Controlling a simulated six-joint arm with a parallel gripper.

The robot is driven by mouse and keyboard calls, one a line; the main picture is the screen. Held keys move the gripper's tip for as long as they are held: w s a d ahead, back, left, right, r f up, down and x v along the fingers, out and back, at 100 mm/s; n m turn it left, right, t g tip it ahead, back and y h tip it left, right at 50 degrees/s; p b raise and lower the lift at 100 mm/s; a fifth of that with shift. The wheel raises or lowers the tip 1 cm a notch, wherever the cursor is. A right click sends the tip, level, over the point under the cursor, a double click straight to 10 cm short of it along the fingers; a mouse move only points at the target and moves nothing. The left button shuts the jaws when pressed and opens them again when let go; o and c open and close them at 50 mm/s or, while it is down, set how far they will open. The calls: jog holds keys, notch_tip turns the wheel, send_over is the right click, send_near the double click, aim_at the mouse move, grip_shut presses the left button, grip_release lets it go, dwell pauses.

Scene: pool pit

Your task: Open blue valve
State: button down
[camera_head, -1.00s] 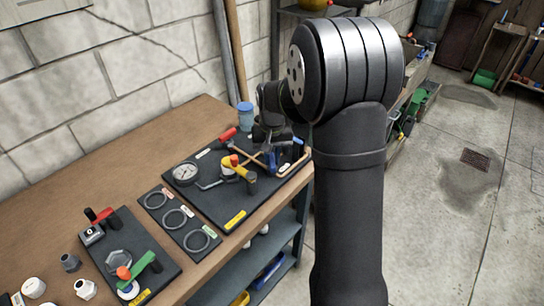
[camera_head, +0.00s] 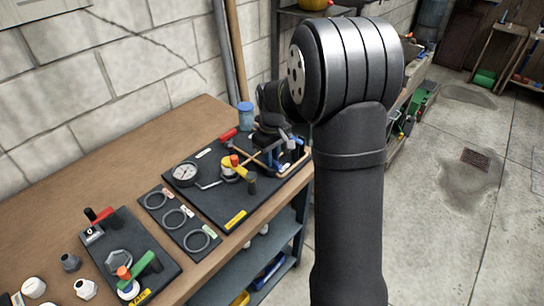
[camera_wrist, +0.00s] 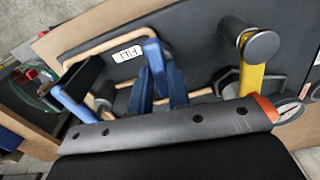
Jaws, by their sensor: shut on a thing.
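The blue valve handle (camera_wrist: 156,62) shows in the wrist view as a bent blue bar beside the white FILL label. The two dark fingers of my gripper (camera_wrist: 160,88) are close around it, shut on it, though the contact is partly hidden. In the head view my gripper (camera_head: 270,142) is low over the far end of the black valve panel (camera_head: 222,205) and covers most of the handle. Another blue part (camera_wrist: 72,103) with a black piece beside it lies left in the wrist view.
A yellow valve lever (camera_wrist: 251,78) with a black grip stands close to my gripper. A pressure gauge (camera_head: 185,173) and copper pipes (camera_head: 292,164) are on the same panel. A blue jar (camera_head: 245,115) stands behind. The bench's back left (camera_head: 110,165) is clear.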

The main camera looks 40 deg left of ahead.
jog(key=shift+n, duration=0.6)
jog(key=c, duration=1.4)
grip_release()
jog(key=shift+o, duration=0.2)
notch_tip(320, 180, up, 18)
jog(key=shift+f, duration=0.25)
notch_tip(320, 180, down, 18)
jog(key=shift+r, duration=0.25)
